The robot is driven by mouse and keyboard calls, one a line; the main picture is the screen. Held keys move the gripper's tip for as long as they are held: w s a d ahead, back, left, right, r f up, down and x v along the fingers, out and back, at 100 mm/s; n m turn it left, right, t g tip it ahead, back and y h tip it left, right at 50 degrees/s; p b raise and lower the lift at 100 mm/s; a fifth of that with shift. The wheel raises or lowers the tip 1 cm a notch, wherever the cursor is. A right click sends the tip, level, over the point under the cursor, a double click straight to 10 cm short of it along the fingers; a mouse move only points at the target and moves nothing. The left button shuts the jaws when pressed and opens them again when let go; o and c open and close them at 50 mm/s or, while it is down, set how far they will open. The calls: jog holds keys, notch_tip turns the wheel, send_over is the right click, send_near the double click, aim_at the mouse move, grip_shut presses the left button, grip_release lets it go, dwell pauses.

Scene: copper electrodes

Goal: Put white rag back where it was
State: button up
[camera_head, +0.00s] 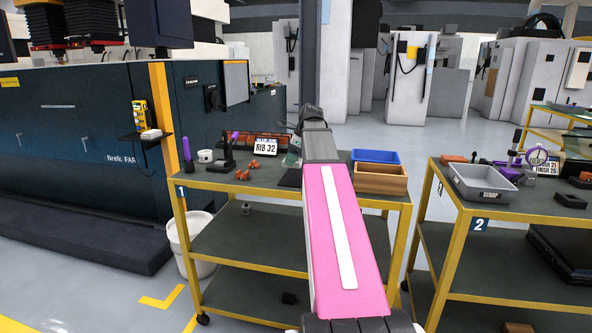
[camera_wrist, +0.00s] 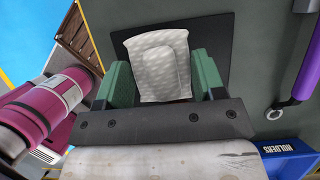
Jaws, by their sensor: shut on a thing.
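The white rag (camera_wrist: 158,62), a folded, patterned pad, sits between the green fingers of my gripper (camera_wrist: 164,76) in the wrist view. My gripper is shut on it. I cannot tell whether the rag touches the mat. In the head view the mat (camera_head: 289,178) shows just left of my pink arm, on cart 1 (camera_head: 222,187). The rag cannot be made out clearly there.
Right of my arm on cart 1 are a blue bin (camera_head: 376,156) and a wooden box (camera_head: 381,180). Left of it are orange parts (camera_head: 250,171), a black stand (camera_head: 228,160) and a RIB 32 sign (camera_head: 265,147). Cart 2 (camera_head: 497,209) stands to the right with a grey tray (camera_head: 482,184).

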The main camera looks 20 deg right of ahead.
aim_at(296, 177)
jog(key=shift+w+d+f, duration=0.2)
jog(key=shift+d+f, duration=0.45)
jog(key=shift+d, duration=0.15)
jog(key=shift+f, duration=1.85)
jog(key=o, duration=0.9)
jog(key=shift+f, duration=0.15)
jog(key=shift+c, duration=0.2)
jog(key=v, duration=1.2)
